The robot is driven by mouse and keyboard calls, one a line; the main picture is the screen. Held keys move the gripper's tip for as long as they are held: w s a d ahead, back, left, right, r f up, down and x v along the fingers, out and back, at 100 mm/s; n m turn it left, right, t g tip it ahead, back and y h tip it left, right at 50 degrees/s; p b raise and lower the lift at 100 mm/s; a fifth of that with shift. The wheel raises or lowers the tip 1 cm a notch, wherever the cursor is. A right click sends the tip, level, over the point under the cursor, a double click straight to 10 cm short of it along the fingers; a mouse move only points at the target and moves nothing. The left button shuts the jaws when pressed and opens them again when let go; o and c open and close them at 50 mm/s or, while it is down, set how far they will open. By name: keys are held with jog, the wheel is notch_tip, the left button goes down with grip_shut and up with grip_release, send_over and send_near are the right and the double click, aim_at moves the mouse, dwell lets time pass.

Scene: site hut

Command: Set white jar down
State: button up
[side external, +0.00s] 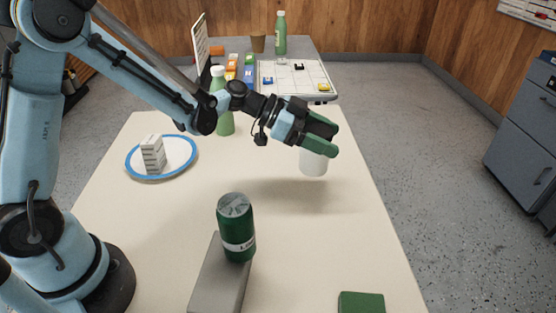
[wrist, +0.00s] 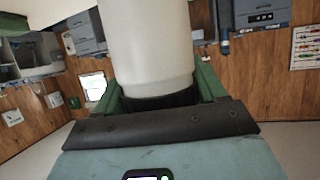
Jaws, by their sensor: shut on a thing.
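The white jar (side external: 313,163) is held in my gripper (side external: 322,135), whose green fingers are shut on it. In the side view the fingers hide the jar's upper part. The jar looks upright and above the right part of the cream table (side external: 290,240), with a soft shadow on the table below and to its left. I cannot tell exactly how large the gap is. In the wrist view the jar (wrist: 147,45) fills the middle between the green fingers (wrist: 160,85).
A green can (side external: 236,228) stands on a grey block (side external: 218,280) in front. A green block (side external: 361,303) lies near the front edge. A green bottle (side external: 224,122) stands behind. Table around the jar is clear.

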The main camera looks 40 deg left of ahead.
jog(key=shift+w+a+f, duration=0.9)
jog(key=shift+w+a, duration=0.1)
jog(key=shift+f, duration=1.9)
jog(key=shift+f, duration=0.1)
jog(key=o, duration=1.3)
